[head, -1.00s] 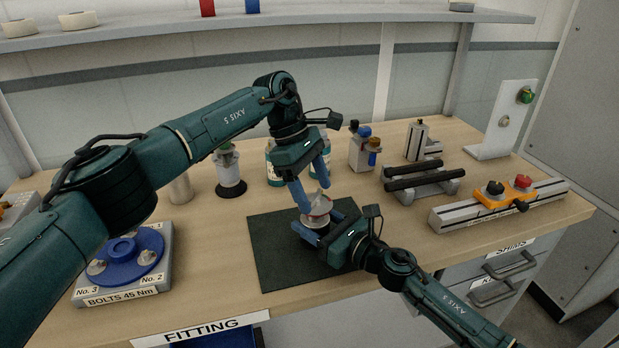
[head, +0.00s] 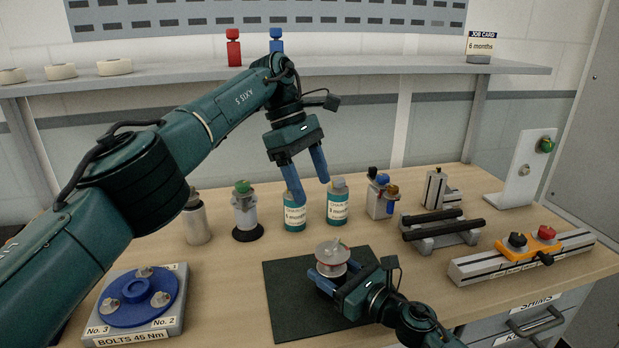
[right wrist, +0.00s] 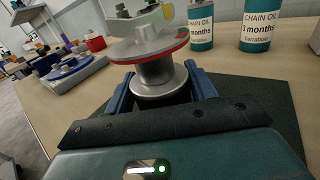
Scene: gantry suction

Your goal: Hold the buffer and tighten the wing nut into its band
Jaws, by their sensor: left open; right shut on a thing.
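The buffer (head: 332,257) is a grey spool-shaped part with a wide red-rimmed disc, standing upright over the dark mat. It shows large in the right wrist view (right wrist: 155,72). The wing nut (head: 333,244) sits on top of the buffer; in the right wrist view its top is cut off by the frame edge. A small yellow mark shows beside it there. My right gripper (head: 338,275) is shut on the buffer's lower body, one finger on each side. My left gripper (head: 310,188) is open and empty, well above and behind the buffer, fingers pointing down.
A dark mat (head: 290,312) lies under the buffer. Two chain oil bottles (head: 338,205) stand behind it, near my left fingers. A blue bolt fixture (head: 140,298) is at left. Grey rails (head: 440,230) and an orange clamp rail (head: 525,257) are at right.

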